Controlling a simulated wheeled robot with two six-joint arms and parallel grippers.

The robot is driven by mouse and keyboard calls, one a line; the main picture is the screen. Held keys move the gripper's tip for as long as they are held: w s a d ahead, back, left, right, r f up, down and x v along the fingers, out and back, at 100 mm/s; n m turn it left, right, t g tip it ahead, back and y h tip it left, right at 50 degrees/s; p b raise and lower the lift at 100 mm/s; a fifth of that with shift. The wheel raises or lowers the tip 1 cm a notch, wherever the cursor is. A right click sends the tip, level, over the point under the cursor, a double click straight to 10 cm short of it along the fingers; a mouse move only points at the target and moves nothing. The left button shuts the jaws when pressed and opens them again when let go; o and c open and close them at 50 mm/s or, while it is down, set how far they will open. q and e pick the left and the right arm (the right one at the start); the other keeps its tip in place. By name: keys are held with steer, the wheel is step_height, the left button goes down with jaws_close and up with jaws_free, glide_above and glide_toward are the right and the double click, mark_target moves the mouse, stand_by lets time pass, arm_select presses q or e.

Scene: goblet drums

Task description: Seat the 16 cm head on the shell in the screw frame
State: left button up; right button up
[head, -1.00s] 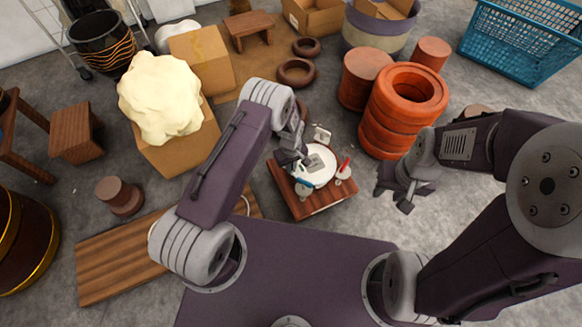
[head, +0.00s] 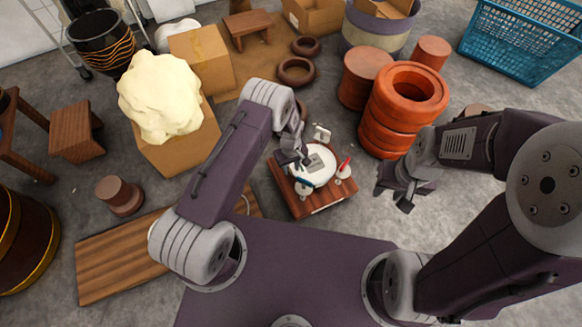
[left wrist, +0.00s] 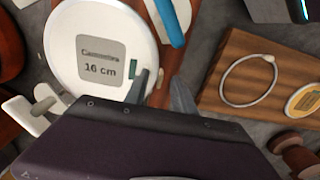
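The white round head (head: 322,168) lies on top of the wooden screw frame (head: 316,205). Its grey label reads "16 cm" in the left wrist view (left wrist: 88,88). White screw clamps stand around it, one with a blue handle (left wrist: 170,22) and one with a red handle (head: 345,163). My left gripper (head: 300,170) is over the head's near left edge. In the left wrist view its fingers (left wrist: 162,90) are apart, one overlapping the rim and one outside it. I cannot tell whether they touch it. The shell is hidden. My right gripper (head: 394,200) is open and empty, right of the frame.
A wooden board (head: 120,255) lies left of the frame, with a pale ring (left wrist: 248,80) and a gold-labelled disc (left wrist: 304,103) on it. Red-orange rings (head: 400,105) stand stacked behind the right gripper. A carton (head: 178,145) with a cream lump stands at the back left.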

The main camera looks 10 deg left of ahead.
arm_select(q)
step_height(320, 180, up, 9)
steer(key=p, duration=0.5)
stand_by(0.6)
